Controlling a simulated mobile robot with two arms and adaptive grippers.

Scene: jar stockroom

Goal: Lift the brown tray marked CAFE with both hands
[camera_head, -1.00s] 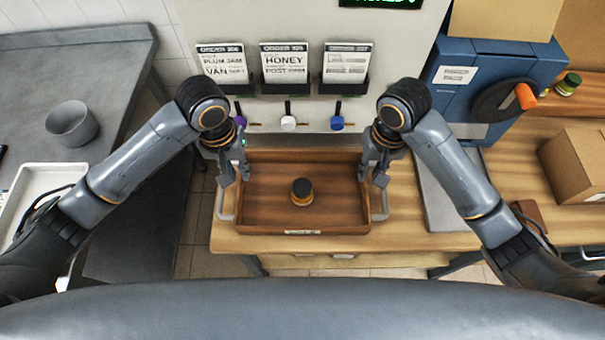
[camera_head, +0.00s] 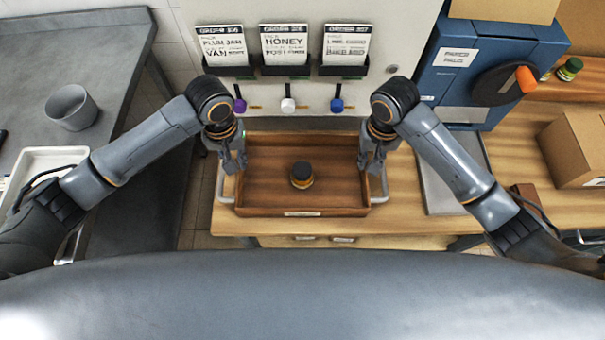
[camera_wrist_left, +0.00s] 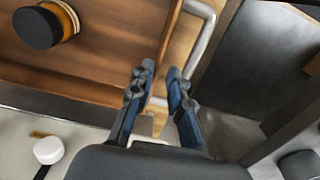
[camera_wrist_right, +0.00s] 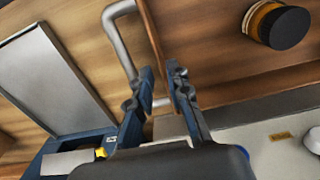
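The brown tray (camera_head: 270,205) sits on the wooden bench, with a metal handle at each end and a small front label too small to read. A dark-lidded jar (camera_head: 302,176) stands in it. My left gripper (camera_head: 236,170) is at the tray's left end, fingers apart over the rim and left handle (camera_wrist_left: 207,35). My right gripper (camera_head: 370,168) is likewise at the right end by the right handle (camera_wrist_right: 118,40). In both wrist views the fingers have a gap between them and partly cover the handle; I cannot tell whether they touch it.
Order cards (camera_head: 288,45) and coloured knobs (camera_head: 288,104) are on the panel behind the tray. A grey plate (camera_head: 450,180) and a cardboard box (camera_head: 578,148) lie to the right. A grey table with a cup (camera_head: 72,108) and white tray (camera_head: 45,160) is at left, across a floor gap.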

